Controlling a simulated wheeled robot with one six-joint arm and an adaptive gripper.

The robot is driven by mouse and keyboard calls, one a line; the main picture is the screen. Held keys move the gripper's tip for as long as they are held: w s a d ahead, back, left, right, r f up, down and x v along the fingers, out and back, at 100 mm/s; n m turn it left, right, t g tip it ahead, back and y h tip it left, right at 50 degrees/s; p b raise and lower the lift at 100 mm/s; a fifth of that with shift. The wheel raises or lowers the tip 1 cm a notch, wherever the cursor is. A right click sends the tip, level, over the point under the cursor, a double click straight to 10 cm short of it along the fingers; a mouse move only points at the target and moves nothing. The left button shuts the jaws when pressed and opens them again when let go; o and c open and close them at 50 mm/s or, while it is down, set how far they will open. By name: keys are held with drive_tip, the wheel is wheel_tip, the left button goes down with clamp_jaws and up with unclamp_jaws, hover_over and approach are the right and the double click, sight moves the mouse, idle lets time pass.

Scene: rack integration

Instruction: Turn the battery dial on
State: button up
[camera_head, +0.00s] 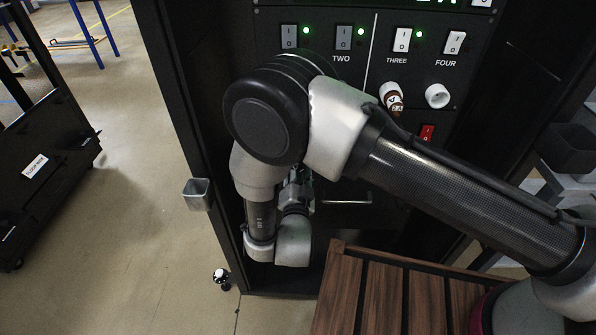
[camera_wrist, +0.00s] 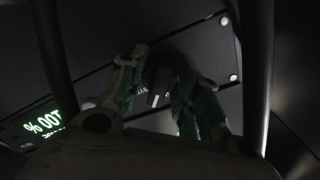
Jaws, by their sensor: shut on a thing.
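The battery dial (camera_wrist: 156,92), a dark knob with a white pointer line, is between the fingers of my gripper (camera_wrist: 160,88) in the wrist view. The fingers, with green pads, are shut on the dial from both sides. The wrist view is dark, and the dial's exact setting is hard to read. In the head view my gripper (camera_head: 297,192) is low in front of the rack, partly behind my own arm. The dial is hidden there.
A green-lit display (camera_wrist: 45,122) is beside the dial panel. Above my arm, the rack has several rocker switches (camera_head: 402,40) with green lights, a white round socket (camera_head: 437,95) and a red switch (camera_head: 427,132). A slatted wooden surface (camera_head: 385,290) is at the front.

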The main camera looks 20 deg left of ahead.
drive_tip(key=n, duration=0.4)
drive_tip(key=shift+n, duration=2.3)
drive_tip(key=o, duration=1.1)
drive_tip(key=shift+c, duration=0.2)
drive_tip(key=shift+s, duration=0.1)
drive_tip(key=v, duration=1.2)
drive_tip(key=shift+d, duration=0.1)
